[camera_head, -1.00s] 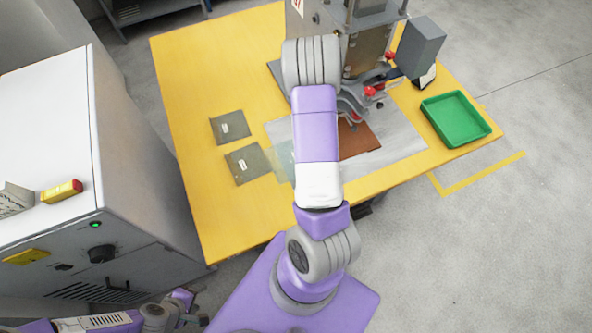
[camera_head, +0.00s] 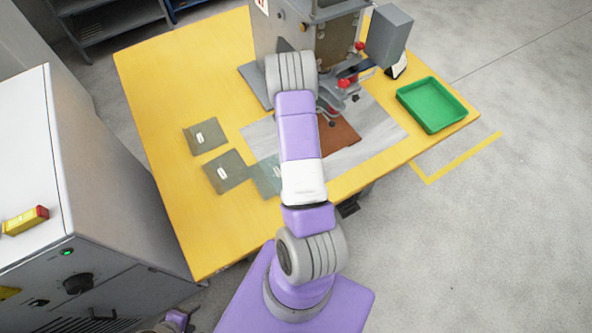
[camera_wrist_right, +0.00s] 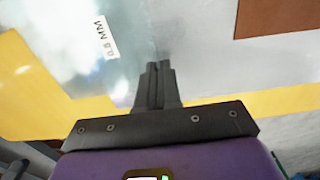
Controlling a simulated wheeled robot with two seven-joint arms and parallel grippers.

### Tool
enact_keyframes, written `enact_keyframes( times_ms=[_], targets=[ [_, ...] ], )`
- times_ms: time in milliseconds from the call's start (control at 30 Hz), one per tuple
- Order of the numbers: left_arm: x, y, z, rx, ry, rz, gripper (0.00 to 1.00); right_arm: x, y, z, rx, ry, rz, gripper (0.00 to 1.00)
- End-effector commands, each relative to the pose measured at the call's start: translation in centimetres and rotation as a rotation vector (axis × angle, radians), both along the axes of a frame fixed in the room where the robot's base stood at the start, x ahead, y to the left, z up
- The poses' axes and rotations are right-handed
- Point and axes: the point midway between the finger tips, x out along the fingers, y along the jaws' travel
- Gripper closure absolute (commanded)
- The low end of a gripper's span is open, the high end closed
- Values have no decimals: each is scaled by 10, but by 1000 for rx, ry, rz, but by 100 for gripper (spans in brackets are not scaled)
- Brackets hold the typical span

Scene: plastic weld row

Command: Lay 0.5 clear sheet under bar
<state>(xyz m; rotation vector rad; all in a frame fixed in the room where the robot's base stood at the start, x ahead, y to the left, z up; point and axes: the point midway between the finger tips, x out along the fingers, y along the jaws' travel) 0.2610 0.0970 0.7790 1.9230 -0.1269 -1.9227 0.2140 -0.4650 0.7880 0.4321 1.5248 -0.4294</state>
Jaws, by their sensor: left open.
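The clear sheet (camera_head: 267,177) is a pale, see-through square with its left part over the yellow table beside the grey mat. In the right wrist view the clear sheet (camera_wrist_right: 60,45) fills the upper left, with a white label reading 0.5 MM. My right gripper (camera_wrist_right: 159,68) has its two fingers close together at the sheet's right edge and looks shut on it; the exact contact is hard to see. In the head view my right arm hides this gripper. My left gripper (camera_head: 176,319) is at the bottom edge, low and left, mostly cut off. The welder's bar is largely hidden.
The grey welding machine (camera_head: 335,40) stands at the back, with red knobs. A brown sheet (camera_head: 338,133) lies on the grey mat (camera_head: 375,135). Two grey-green labelled sheets (camera_head: 204,140) lie left. A green tray (camera_head: 432,105) sits right. A white cabinet (camera_head: 30,150) stands left.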

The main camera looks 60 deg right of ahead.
Motion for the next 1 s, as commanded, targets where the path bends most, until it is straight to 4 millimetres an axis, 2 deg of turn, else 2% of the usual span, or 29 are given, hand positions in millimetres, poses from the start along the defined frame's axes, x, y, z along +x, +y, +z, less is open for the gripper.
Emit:
enact_keyframes(
  times_ms=[267,467,800,933,1000],
  targets=[
    [0,0,-9,0,0,0,40,0,0,-10,1,1,0,100],
    [0,0,-8,0,0,0,40,0,0,-9,1,1,0,71],
    [0,0,-6,0,0,0,40,0,0,-6,0,0,0,71],
    [0,0,4,0,0,0,40,0,0,5,0,0,0,71],
    [0,0,8,0,0,0,40,1,0,20,-2,-1,2,71]
  ],
)
